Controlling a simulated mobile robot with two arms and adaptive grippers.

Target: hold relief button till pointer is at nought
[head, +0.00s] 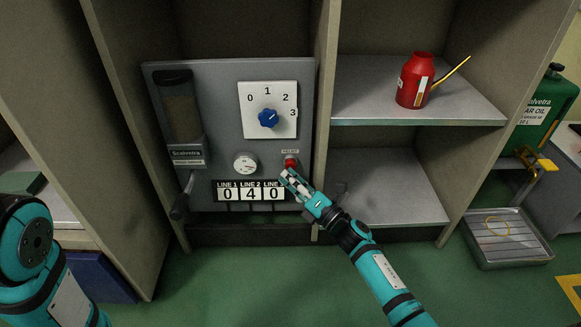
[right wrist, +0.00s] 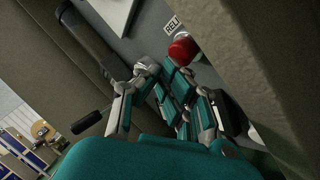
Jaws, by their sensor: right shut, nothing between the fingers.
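The red relief button (head: 291,162) sits at the lower right of the grey panel (head: 218,98), under a small RELIEF label. It also shows as a red knob in the right wrist view (right wrist: 182,48). My right gripper (head: 287,177) is shut and empty, its fingertips just below the button. I cannot tell whether they touch it. The round white gauge (head: 245,165) is left of the button; its pointer is too small to read for certain. My left arm shows at the left edge, but its gripper is out of view.
A blue selector knob (head: 268,118) sits on a white dial marked 0 to 3. Line counters (head: 250,191) read 0, 4, 0. A dark lever (head: 181,200) hangs at the panel's left. A red oil can (head: 415,82) stands on the right shelf. The wooden divider (head: 325,95) is close beside the button.

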